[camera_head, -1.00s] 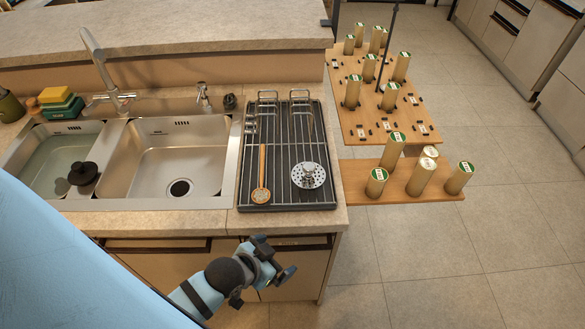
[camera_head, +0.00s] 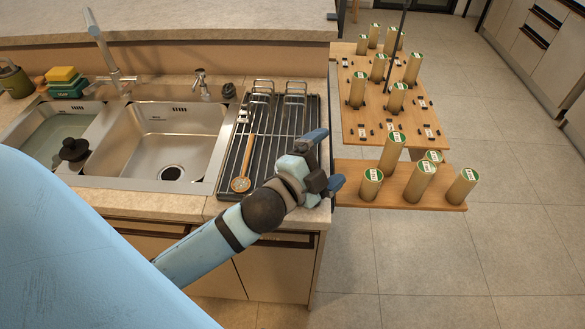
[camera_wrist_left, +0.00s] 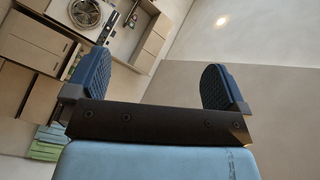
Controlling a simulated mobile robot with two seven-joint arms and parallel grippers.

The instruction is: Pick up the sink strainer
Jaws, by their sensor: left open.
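The sink strainer, a round perforated metal disc with a knob, is hidden now behind my left gripper (camera_head: 324,162). It showed earlier on the right front part of the dark drying rack (camera_head: 266,128). My left gripper is in front of the rack's right edge, with its two blue fingers spread apart and nothing between them. The wrist view also shows the open, empty fingers (camera_wrist_left: 155,84), with cabinets and a wall beyond and no strainer. My right gripper is not in view.
A wooden-handled utensil (camera_head: 242,182) lies on the rack. The double steel sink (camera_head: 173,145) is to the left, with a black stopper (camera_head: 74,150) in its left basin. Wooden boards with several upright cylinders (camera_head: 420,181) stand right of the counter.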

